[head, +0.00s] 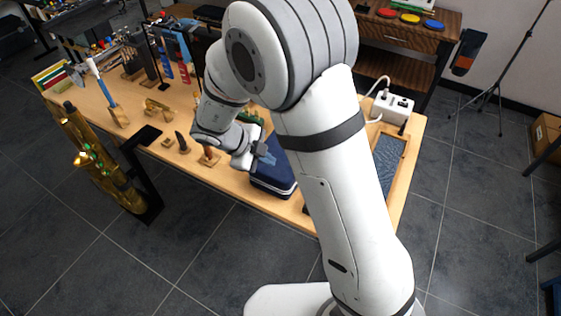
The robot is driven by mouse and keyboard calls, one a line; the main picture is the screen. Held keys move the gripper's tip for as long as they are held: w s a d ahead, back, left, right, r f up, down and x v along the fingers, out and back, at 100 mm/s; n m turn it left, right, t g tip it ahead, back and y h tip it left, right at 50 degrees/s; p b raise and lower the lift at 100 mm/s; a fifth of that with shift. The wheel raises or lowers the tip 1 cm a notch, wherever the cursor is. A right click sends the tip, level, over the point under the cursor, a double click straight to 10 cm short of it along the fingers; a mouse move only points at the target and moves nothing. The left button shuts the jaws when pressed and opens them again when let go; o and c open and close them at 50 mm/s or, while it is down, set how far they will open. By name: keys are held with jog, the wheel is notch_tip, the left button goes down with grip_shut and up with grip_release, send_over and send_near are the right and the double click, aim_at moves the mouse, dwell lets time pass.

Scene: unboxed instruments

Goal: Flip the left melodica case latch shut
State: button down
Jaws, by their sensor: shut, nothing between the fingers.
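A dark blue case (268,176) with a pale seam lies near the front edge of the wooden table, partly hidden behind my arm. I take it to be the melodica case. My gripper (268,158) is shut and empty, at the upper left part of the case. I cannot tell whether it touches the case. The latches are too small or hidden, so their state does not show.
The wooden table (222,178) holds small stands and instruments at left. A white power box (391,108) and a framed blue panel (388,160) are at right. A gold saxophone (97,160) stands at the table's left side.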

jog(key=shift+v, duration=1.55)
jog(key=shift+d, duration=0.1)
jog(key=w+d+r+n+t+y, duration=0.2)
jog(key=w+r+n+t+y, duration=0.4)
jog(key=w+r, duration=0.4)
notch_tip(320, 180, up, 7)
jog(key=s+n+t+y, duration=0.2)
jog(key=n+y, duration=0.1)
jog(key=n, duration=0.3)
jog(key=s+d+f+n+g+h, duration=0.1)
jog(key=s+d+n+g, duration=0.2)
jog(key=s+d+n, duration=0.2)
jog(key=s+d+f+n+g+h, duration=0.1)
jog(key=s+d+n+g, duration=0.3)
jog(key=s+d, duration=0.7)
jog(key=s+f+n, duration=0.1)
jog(key=s, duration=0.7)
jog(key=shift+s+n+g, duration=0.3)
jog(key=shift+n, duration=0.1)
